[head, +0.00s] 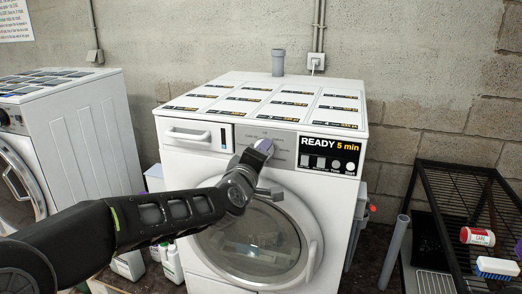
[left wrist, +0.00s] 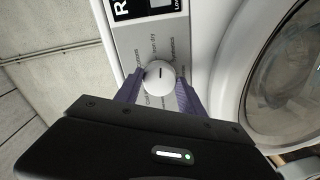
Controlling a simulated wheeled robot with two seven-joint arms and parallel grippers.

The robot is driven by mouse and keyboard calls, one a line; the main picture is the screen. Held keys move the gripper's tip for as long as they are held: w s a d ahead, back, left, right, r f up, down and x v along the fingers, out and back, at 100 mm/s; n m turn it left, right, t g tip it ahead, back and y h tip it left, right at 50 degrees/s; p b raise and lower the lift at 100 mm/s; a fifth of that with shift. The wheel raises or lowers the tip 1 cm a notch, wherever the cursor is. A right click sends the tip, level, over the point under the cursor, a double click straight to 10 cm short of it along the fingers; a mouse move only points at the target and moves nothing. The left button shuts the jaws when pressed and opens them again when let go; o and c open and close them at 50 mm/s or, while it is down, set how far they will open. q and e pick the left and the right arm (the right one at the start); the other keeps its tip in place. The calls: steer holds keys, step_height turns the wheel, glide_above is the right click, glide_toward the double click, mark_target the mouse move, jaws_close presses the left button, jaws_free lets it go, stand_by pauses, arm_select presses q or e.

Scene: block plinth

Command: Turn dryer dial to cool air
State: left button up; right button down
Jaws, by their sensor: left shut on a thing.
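The white dryer (head: 240,190) stands in the middle of the head view, with its round door below the control panel. Its round white dial (left wrist: 159,76) shows in the left wrist view, with a short dark pointer mark toward the top of that picture. Small labels surround the dial and are only partly legible. My left gripper (head: 262,147) reaches the panel and hides the dial in the head view. In the left wrist view its purple fingers (left wrist: 160,88) are on either side of the dial, shut on it. My right gripper is not in view.
The dryer's display (head: 329,155) reads "READY 5 min". The door window (head: 250,240) lies below my left arm. A second white machine (head: 80,125) stands at left. A black wire rack (head: 465,190) with a brush (head: 497,266) stands at right.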

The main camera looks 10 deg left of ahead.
arm_select(q)
steer(key=shift+a+n+t+h+p, duration=0.1)
steer(key=shift+n+t+h+p, duration=0.3)
steer(key=shift+n, duration=4.3)
steer(key=shift+a+n+t+h+p, duration=0.15)
steer(key=shift+n+p, duration=0.55)
steer(key=shift+n, duration=4)
steer(key=shift+a+n+t+h+p, duration=0.15)
steer(key=shift+n+p, duration=0.4)
steer(key=shift+n, duration=4.15)
